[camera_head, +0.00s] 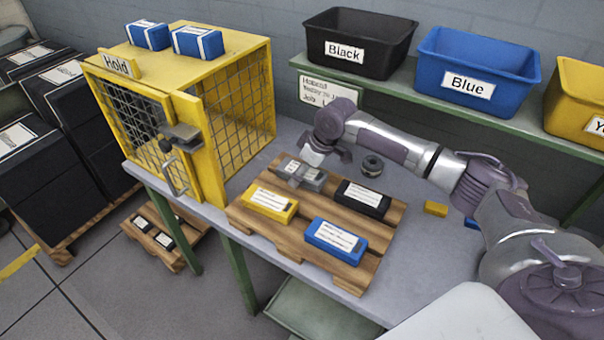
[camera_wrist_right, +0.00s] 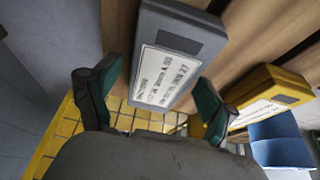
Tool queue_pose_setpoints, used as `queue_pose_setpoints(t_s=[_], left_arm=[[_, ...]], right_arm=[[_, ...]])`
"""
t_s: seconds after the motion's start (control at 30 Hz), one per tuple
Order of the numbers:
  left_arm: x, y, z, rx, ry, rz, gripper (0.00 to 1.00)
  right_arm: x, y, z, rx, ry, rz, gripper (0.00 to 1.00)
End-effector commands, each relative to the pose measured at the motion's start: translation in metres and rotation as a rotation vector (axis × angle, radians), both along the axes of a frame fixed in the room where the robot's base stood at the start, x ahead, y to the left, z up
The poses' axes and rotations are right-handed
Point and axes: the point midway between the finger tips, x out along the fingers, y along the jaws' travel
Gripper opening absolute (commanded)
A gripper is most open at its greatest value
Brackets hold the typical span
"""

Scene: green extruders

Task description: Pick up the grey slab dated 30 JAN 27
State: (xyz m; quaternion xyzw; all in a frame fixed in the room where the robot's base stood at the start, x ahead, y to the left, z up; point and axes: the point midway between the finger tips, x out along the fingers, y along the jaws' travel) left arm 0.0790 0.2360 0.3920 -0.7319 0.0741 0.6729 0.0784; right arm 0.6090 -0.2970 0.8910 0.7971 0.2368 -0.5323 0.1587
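In the head view a grey slab (camera_head: 314,180) with a white label lies on the slatted wooden pallet (camera_head: 352,284). My right gripper (camera_head: 318,156) is just above its far end. In the right wrist view the grey slab (camera_wrist_right: 168,62) fills the middle, label facing the camera; its print is too blurred to read a date. The fingers of my right gripper (camera_wrist_right: 158,92) are spread, one toward each long side of the slab. I cannot tell whether they touch it. My left gripper is not in view.
A yellow slab (camera_head: 270,203), a black slab (camera_head: 363,198) and a blue slab (camera_head: 336,241) share the pallet. The yellow Hold cage (camera_head: 213,140) stands left of it. A dark ring (camera_head: 372,165) lies behind. Black (camera_head: 360,42), blue (camera_head: 477,70) and yellow (camera_head: 577,98) bins line the shelf.

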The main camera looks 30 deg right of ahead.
Motion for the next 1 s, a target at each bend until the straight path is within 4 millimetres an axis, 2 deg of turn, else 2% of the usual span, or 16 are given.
queue_pose_setpoints(t_s=[0.03, 0.07, 0.37, 0.67, 0.77, 1.0], left_arm=[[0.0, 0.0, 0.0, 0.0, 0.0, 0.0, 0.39], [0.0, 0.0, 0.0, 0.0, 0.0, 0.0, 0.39], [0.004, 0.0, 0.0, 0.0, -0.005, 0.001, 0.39], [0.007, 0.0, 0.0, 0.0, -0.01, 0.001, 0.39], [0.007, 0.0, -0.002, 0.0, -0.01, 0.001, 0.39], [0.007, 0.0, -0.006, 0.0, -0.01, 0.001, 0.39]], right_arm=[[0.0, 0.0, 0.0, 0.0, 0.0, 0.0, 0.7], [0.0, 0.0, 0.0, 0.0, 0.0, 0.0, 0.65], [0.0, 0.0, 0.0, 0.0, 0.0, 0.0, 0.15], [0.001, 0.0, 0.007, 0.001, -0.004, 0.0, 0.13], [0.001, 0.0, 0.02, 0.001, -0.006, 0.001, 0.13], [0.001, 0.0, 0.069, 0.001, -0.006, 0.0, 0.13]])
